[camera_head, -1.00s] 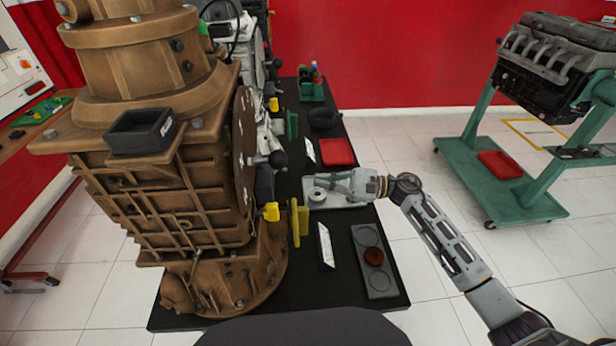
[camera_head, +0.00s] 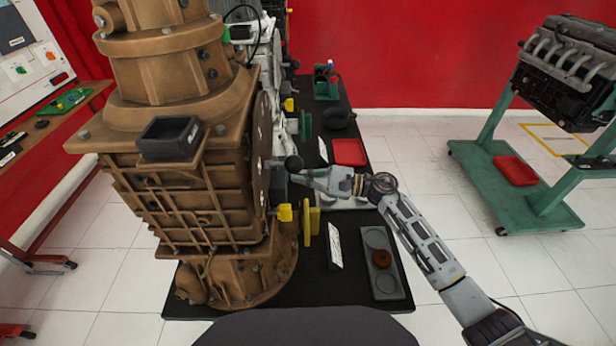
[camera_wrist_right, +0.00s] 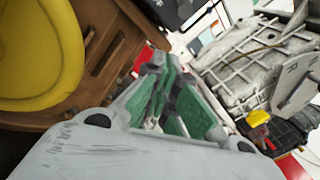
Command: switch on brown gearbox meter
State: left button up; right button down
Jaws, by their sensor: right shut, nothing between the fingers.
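The brown gearbox (camera_head: 190,200) stands on a black table, left of centre in the head view. A black ball-ended lever (camera_head: 293,163), a yellow block (camera_head: 285,212) and a yellow disc (camera_head: 306,222) are on its right side. I cannot tell which part is the meter or its switch. My right gripper (camera_head: 300,174) is shut and empty, close to the ball lever; contact is unclear. In the right wrist view its green-padded fingers (camera_wrist_right: 165,105) show near the centre, with the yellow disc (camera_wrist_right: 40,50) and brown casing (camera_wrist_right: 120,45) to the left. My left gripper is not in view.
A grey tray (camera_head: 392,287) with a brown ring and a white label plate (camera_head: 334,247) lie on the black table (camera_head: 290,295). A red tray (camera_head: 348,152) lies behind my right gripper. A lighter gearbox (camera_wrist_right: 255,75) is nearby. Open floor separates a green engine stand (camera_head: 480,175).

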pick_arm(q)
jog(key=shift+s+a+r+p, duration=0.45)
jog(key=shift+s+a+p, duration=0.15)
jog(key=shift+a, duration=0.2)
pick_arm(e)
jog(key=s+r, duration=0.1)
jog(key=d+r, duration=0.1)
jog(key=shift+s+r, duration=0.3)
jog(key=shift+s, duration=0.1)
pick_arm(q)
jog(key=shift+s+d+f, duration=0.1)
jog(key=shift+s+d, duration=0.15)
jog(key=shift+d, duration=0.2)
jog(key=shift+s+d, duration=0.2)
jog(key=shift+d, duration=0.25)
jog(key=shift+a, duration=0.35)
pick_arm(e)
jog(key=shift+d+r, duration=0.1)
jog(key=shift+r, duration=0.05)
jog(key=shift+g+h, duration=0.3)
jog(key=shift+h, duration=0.1)
